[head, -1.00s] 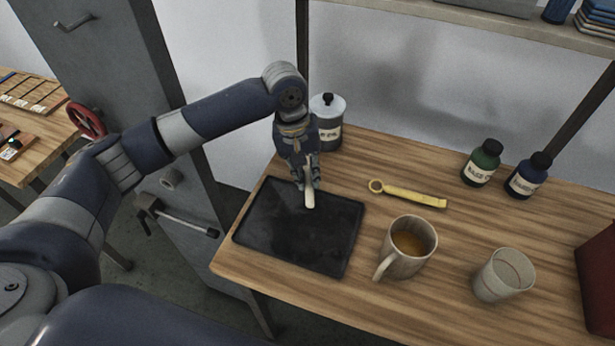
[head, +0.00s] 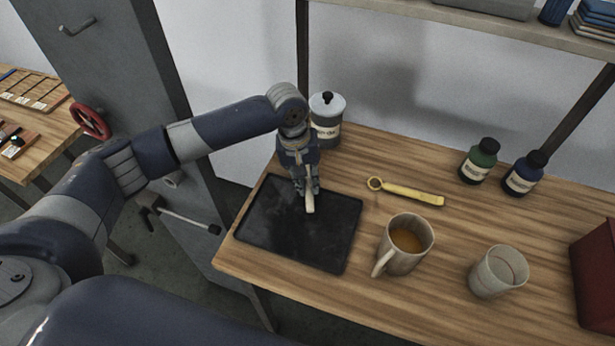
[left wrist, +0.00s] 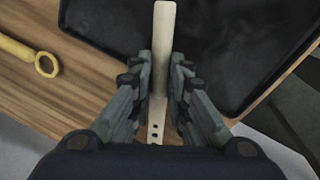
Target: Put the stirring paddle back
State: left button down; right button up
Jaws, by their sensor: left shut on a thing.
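The stirring paddle is a pale, narrow stick (head: 310,203) over the far part of the black tray (head: 290,248). In the left wrist view the paddle (left wrist: 164,40) runs between the fingers, with small holes in its near end. My left gripper (head: 306,188) is shut on the paddle; its fingers press it from both sides in the left wrist view (left wrist: 160,88). Whether the paddle touches the tray is hard to tell. My right gripper is not in view.
A mug of brown liquid (head: 404,246) stands right of the tray, with an empty cup (head: 497,272) farther right. A yellow ring-ended tool (head: 406,191) lies behind the mug. A lidded canister (head: 326,120) is close behind my gripper. Green (head: 480,160) and blue (head: 526,174) bottles stand at the back right.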

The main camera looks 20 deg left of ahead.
pick_arm(q)
jog(key=shift+f, duration=0.2)
jog(key=c, duration=1.5)
grip_release()
jog(key=shift+c, duration=0.2)
jog(key=shift+r, duration=0.1)
jog(key=shift+r, duration=0.25)
notch_tip(320, 180, up, 12)
jog(key=a+p, duration=0.1)
jog(key=p, duration=1)
jog(key=shift+s+a+r, duration=0.2)
jog(key=shift+s+a, duration=0.15)
jog(key=shift+a, duration=0.05)
